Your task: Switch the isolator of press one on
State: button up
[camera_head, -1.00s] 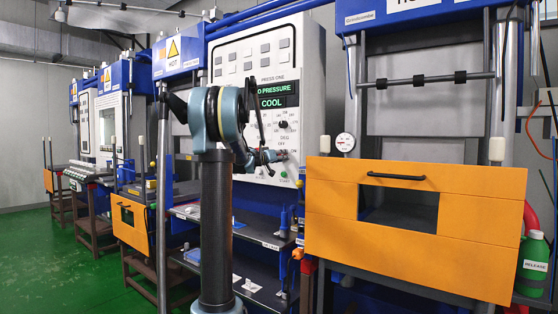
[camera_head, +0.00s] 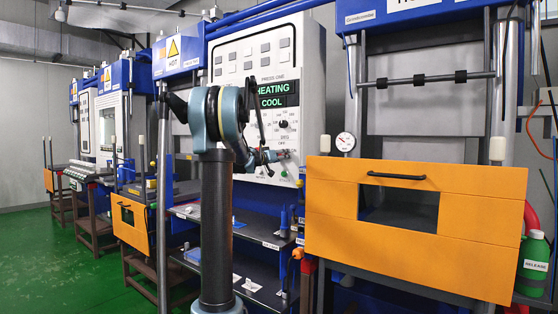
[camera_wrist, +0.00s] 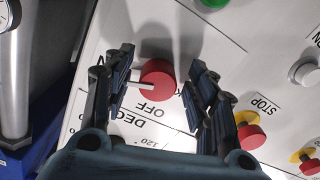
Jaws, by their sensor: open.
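The press one panel (camera_head: 310,62) stands upright in the head view, with a lit display (camera_head: 275,93) reading HEATING and COOL. In the wrist view a round red knob with a white pointer (camera_wrist: 156,75), taken to be the isolator, sits beside an upside-down OFF label. Its pointer points left in that view, not at OFF. My gripper (camera_wrist: 160,62) is open with one finger on each side of the knob. The pointer's end lies close to the left finger; I cannot tell if they touch. In the head view my gripper (camera_head: 268,157) is at the panel's lower part, largely hiding the knob.
A red stop button on a yellow base (camera_wrist: 249,132) sits close to the right finger, with another (camera_wrist: 309,160) beyond it. A green button (camera_wrist: 214,3) and a grey knob (camera_wrist: 308,76) are nearby. An orange guard (camera_head: 415,245) stands right of the panel.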

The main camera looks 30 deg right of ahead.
jog(key=shift+a, duration=0.1)
jog(key=v, duration=1.2)
jog(key=shift+w, duration=0.1)
jog(key=s+a+f+n+g+y, duration=0.2)
jog(key=s+a+f+n+y, duration=0.3)
jog(key=s+a+f, duration=1.3)
jog(key=s+a+f+n+g+y, duration=0.2)
jog(key=s+a+f+n+y, duration=0.3)
jog(key=s+a+f+y, duration=0.6)
jog(key=s+a+f, duration=0.8)
jog(key=a+f, duration=0.3)
jog(key=a, duration=0.1)
jog(key=shift+s+a+f+g+y, duration=0.25)
jog(key=shift+s+a+g+y, duration=0.05)
jog(key=shift+a+g, duration=0.1)
jog(key=shift+d, duration=0.1)
jog(key=c, duration=0.4)
jog(key=shift+d, duration=0.1)
jog(key=shift+c, duration=0.2)
